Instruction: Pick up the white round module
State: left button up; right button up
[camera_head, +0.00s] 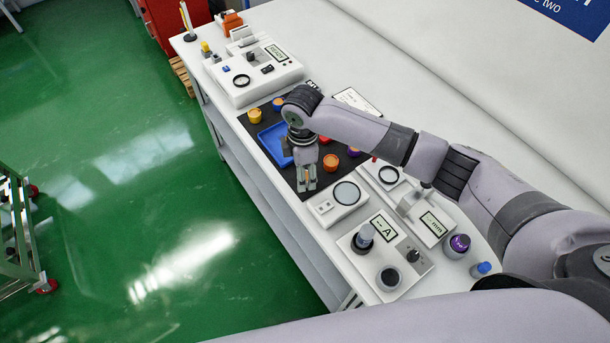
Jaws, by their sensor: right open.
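My right gripper (307,184) points down over the near end of the black mat (287,177). Its fingers are apart, and I see nothing clearly held between them. I cannot make out a white round module; the gripper and arm hide part of the mat. Several coloured round modules stand on the mat, among them a yellow-orange one (255,115) at the far left and an orange-red one (330,162) just right of the gripper. My left gripper is not in view.
A blue tray (265,134) lies on the mat, left of my right wrist. A white unit with a round disc (346,193) stands close right of the gripper. More white devices (389,291) crowd the bench's near end. A large white device (256,85) stands at the far end.

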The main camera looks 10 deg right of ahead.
jog(key=shift+f, duration=0.95)
jog(key=c, duration=1.2)
